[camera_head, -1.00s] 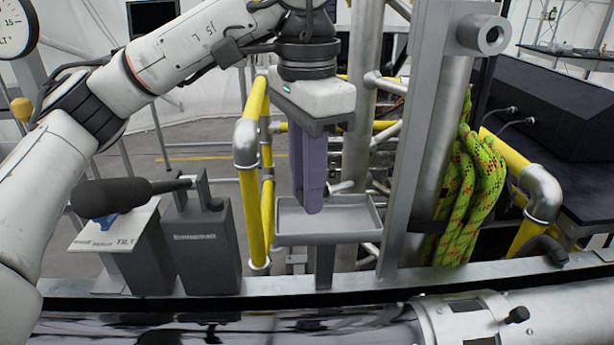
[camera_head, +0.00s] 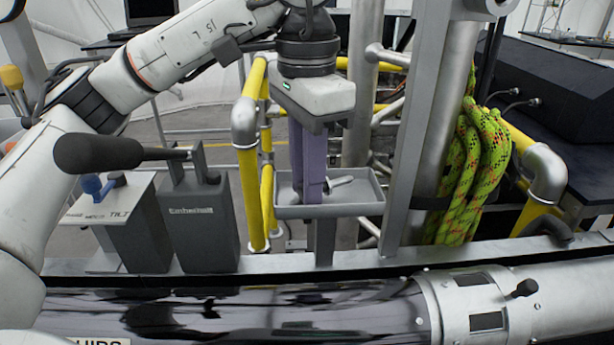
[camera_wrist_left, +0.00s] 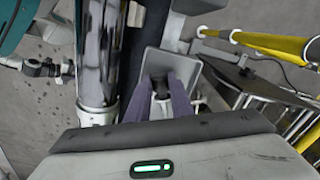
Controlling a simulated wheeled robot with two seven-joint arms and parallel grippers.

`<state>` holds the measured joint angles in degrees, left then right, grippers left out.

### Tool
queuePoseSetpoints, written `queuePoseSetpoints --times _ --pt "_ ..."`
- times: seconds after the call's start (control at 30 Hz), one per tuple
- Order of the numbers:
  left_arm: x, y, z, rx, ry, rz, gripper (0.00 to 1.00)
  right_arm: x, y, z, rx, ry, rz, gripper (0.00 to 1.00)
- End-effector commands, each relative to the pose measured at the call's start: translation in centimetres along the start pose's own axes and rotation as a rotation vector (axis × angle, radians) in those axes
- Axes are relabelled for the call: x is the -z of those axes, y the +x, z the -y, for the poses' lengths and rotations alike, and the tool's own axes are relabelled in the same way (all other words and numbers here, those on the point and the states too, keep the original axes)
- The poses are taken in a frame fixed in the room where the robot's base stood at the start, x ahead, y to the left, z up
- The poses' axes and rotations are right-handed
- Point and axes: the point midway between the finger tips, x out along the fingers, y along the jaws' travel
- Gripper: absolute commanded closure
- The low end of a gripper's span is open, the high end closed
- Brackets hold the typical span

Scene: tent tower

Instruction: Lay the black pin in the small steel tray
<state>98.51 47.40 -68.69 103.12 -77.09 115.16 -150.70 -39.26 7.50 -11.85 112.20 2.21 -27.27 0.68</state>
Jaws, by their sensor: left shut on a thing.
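The small steel tray (camera_head: 360,209) stands on a post in the middle of the head view; part of it also shows in the wrist view (camera_wrist_left: 150,62). My left gripper (camera_head: 312,198) points straight down over it, its purple fingers closed and their tips low at the tray. A small pin (camera_head: 342,182) juts out to the right from between the fingers. It looks grey in the head view, and a dark part of it shows between the fingers in the wrist view (camera_wrist_left: 160,90). The fingers hide most of it. I cannot tell whether it touches the tray floor. My right gripper is out of view.
A yellow rail (camera_head: 250,180) stands just left of the tray and a steel upright (camera_head: 412,130) just right. A green rope coil (camera_head: 475,175) hangs farther right. A grey box (camera_head: 200,225) with a black-handled lever (camera_head: 105,153) is at the left.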

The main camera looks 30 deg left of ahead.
Motion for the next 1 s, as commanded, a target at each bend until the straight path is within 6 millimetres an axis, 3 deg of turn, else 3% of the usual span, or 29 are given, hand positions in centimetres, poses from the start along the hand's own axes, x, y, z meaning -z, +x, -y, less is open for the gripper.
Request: queuePoseSetpoints --times 0.63,0.67,0.77,1.0 --pt "0.0 0.53 0.0 0.0 0.0 0.0 1.0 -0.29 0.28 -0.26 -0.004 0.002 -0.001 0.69" --pt "0.0 0.52 0.0 0.0 0.0 -0.001 0.79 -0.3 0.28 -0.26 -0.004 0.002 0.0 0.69" --pt "0.0 0.49 -0.02 -0.001 0.001 0.0 0.62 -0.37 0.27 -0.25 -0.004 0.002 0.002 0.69" --pt "0.0 0.56 -0.23 -0.005 0.006 0.002 0.58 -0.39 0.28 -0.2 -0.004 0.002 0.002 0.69"
